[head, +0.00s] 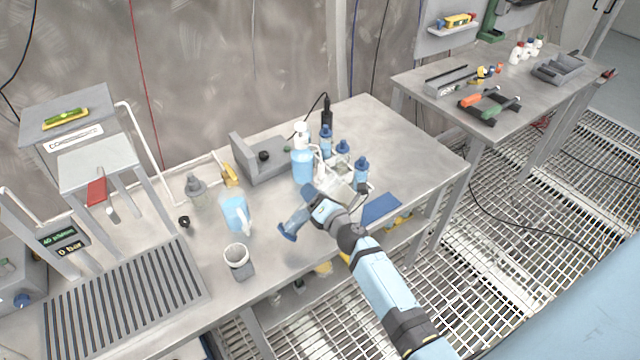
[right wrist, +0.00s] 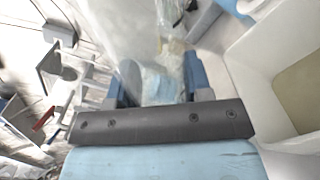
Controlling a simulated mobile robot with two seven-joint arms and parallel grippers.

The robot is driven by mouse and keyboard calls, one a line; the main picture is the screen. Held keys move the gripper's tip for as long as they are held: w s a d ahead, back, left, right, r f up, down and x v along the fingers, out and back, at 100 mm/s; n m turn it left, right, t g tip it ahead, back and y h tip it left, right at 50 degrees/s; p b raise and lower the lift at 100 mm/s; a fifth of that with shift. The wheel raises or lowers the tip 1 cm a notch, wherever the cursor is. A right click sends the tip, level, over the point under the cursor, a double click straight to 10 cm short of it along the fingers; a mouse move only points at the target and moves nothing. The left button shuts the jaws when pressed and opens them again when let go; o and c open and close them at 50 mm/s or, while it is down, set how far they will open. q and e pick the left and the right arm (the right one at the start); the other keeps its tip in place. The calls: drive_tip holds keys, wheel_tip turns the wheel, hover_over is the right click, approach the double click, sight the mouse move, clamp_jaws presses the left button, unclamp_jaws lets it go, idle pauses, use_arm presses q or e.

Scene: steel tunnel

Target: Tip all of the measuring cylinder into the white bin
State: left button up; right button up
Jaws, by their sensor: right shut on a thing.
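The clear measuring cylinder (head: 296,221) has a blue foot and is held in my right gripper (head: 313,200) above the steel bench. It leans, with its foot toward the lower left; its upper end is hidden by the gripper. In the right wrist view the clear cylinder (right wrist: 150,42) is between the blue fingers of my right gripper (right wrist: 160,85). The white bin (head: 343,184) lies partly behind my right gripper in the head view. In the right wrist view the white bin (right wrist: 245,75) is close on the right, with a tan inside. My left gripper is not in view.
Bottles (head: 302,166) with blue or white tops stand close behind the bin. A light-blue jug (head: 235,213) and a white cup (head: 237,256) stand to the left. A blue mat (head: 381,208) lies at the right edge. A slatted rack (head: 125,295) is at the front left.

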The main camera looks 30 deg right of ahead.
drive_tip(key=shift+a+f+m, duration=0.2)
drive_tip(key=shift+m, duration=0.5)
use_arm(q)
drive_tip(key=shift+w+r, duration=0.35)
use_arm(e)
drive_tip(key=shift+f, duration=0.1)
use_arm(q)
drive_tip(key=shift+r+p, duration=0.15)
drive_tip(key=shift+p, duration=0.15)
use_arm(e)
drive_tip(key=shift+m, duration=0.3)
